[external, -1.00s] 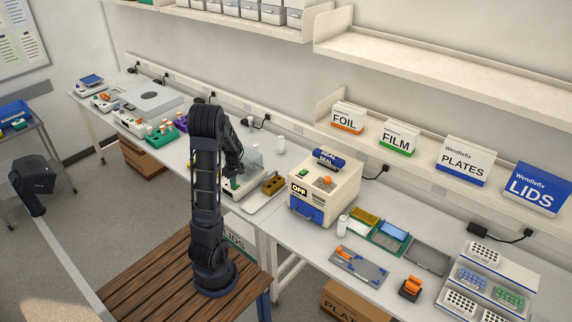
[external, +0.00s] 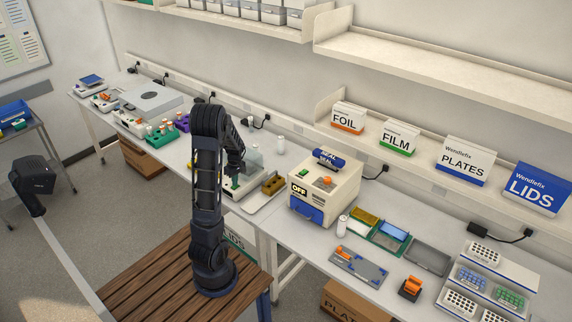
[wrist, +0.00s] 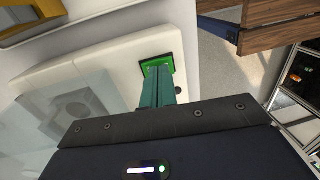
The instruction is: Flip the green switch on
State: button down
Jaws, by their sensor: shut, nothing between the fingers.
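The green switch (wrist: 157,66) is set in a dark frame on the edge of a cream device (wrist: 120,58) with a clear cover, upper middle in the wrist view. My gripper (wrist: 160,77) is shut and empty. Its teal fingertips are over the near part of the switch and hide some of it; I cannot tell whether they touch it. In the external view, my gripper (external: 234,183) points down over the cream device (external: 246,190) on the bench. The switch cannot be made out there.
A sealer box (external: 330,192) reading OFF stands to the right of the device. A tray with a yellowish-brown block (external: 273,184) lies between them. A tube rack (external: 160,138) stands to the left. A wooden table (external: 150,275) is in front.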

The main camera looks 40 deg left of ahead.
dwell(0.3)
jog(key=shift+s+f, duration=0.15)
jog(key=shift+s, duration=0.55)
notch_tip(320, 180, up, 15)
jog(key=w, duration=0.2)
jog(key=s+d+r+m+t, duration=0.1)
jog(key=s+d+r+m, duration=0.1)
jog(key=d, duration=0.4)
jog(key=s+d+r+m+t, duration=0.2)
jog(key=s+d+m, duration=0.3)
jog(key=d+m, duration=0.1)
jog(key=s+d+r+m+t, duration=0.1)
jog(key=s+d+r+m, duration=0.1)
jog(key=d+m, duration=0.3)
jog(key=shift+s+d+r, duration=0.4)
jog(key=shift+s+d, duration=0.25)
jog(key=shift+d, duration=1.05)
